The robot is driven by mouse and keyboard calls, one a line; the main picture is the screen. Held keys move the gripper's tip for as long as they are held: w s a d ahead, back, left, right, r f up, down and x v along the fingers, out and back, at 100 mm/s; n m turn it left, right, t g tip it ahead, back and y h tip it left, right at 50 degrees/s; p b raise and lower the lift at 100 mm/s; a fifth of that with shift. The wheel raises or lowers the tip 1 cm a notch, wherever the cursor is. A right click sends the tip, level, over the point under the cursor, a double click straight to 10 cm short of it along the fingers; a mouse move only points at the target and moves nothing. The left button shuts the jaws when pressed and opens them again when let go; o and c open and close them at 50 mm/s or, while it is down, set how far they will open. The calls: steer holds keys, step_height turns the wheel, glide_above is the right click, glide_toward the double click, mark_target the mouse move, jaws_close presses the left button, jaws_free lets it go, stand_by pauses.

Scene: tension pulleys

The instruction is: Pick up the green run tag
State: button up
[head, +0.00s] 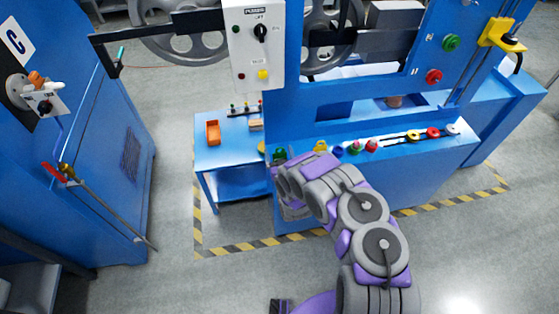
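A small dark green piece (279,153) sits at the left end of the blue machine's front ledge, right beyond the end of my arm. It may be the green run tag, but it is too small to be sure. A green and pink-red piece (355,147) stands farther right on the same ledge. My gripper (282,170) is at the ledge's left end, close below the dark green piece. Its fingers are hidden or too small to make out, so I cannot tell whether they touch the piece or hold anything.
The ledge also holds a yellow piece (320,146), a blue piece (338,151), and a red piece (371,146). A blue side table (222,157) bears an orange bin (213,133). A white control box (254,45) hangs above. A blue cabinet (110,175) stands left, with open floor between.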

steer(key=shift+c, duration=0.3)
steer(key=c, duration=1)
step_height(320, 180, up, 10)
steer(key=p, duration=0.3)
steer(key=shift+p, duration=0.3)
